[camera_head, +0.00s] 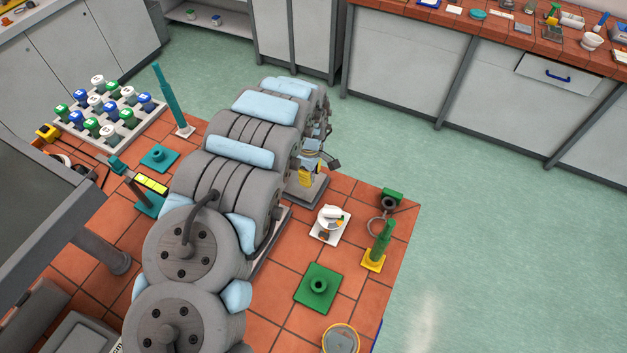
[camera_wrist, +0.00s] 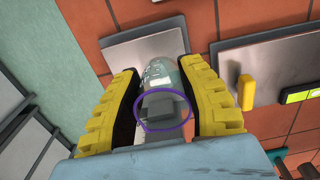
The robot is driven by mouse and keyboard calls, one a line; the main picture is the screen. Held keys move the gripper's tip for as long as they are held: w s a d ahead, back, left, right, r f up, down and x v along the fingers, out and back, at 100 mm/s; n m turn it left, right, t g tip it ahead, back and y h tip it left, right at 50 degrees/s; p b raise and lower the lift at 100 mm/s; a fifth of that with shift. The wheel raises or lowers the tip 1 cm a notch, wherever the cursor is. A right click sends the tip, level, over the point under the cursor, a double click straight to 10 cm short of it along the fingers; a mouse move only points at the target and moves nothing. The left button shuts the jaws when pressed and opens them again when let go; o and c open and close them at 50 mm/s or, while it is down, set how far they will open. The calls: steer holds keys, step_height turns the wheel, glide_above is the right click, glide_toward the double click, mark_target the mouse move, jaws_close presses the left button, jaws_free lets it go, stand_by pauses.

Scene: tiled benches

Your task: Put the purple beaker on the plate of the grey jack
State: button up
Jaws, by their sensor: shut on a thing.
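The purple beaker is clear glass with a purple ring (camera_wrist: 162,127). In the wrist view it sits between the yellow finger pads of my gripper (camera_wrist: 163,72), which is shut on it. In the head view my gripper (camera_head: 311,168) is at the far end of my arm, above or in front of a grey plate (camera_head: 312,192); the beaker is hard to make out there. The wrist view shows a grey plate (camera_wrist: 125,48) beyond the beaker and another grey plate (camera_wrist: 285,52) to the right. I cannot tell which belongs to the grey jack, or the height gap.
A yellow block (camera_wrist: 246,92) and a lime display (camera_wrist: 298,95) lie right of the beaker. In the head view a white-based item (camera_head: 330,225), a green stand (camera_head: 318,288) and a green cylinder on a yellow base (camera_head: 380,243) stand near. A bottle rack (camera_head: 105,112) is at left.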

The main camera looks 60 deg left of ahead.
mark_target(314, 185)
steer(key=shift+w+a+f, duration=0.35)
steer(key=shift+w+f, duration=0.1)
steer(key=shift+f, duration=0.2)
steer(key=shift+w+a+f, duration=0.35)
steer(key=shift+w+f, duration=0.1)
steer(key=shift+f, duration=0.15)
steer(key=shift+f, duration=0.1)
steer(key=shift+w+a+f, duration=0.15)
steer(key=shift+f, duration=1.5)
steer(key=shift+f, duration=0.25)
steer(key=o, duration=1)
steer(key=shift+r, duration=0.1)
steer(key=shift+r+b, duration=0.5)
steer(key=shift+r, duration=5.6)
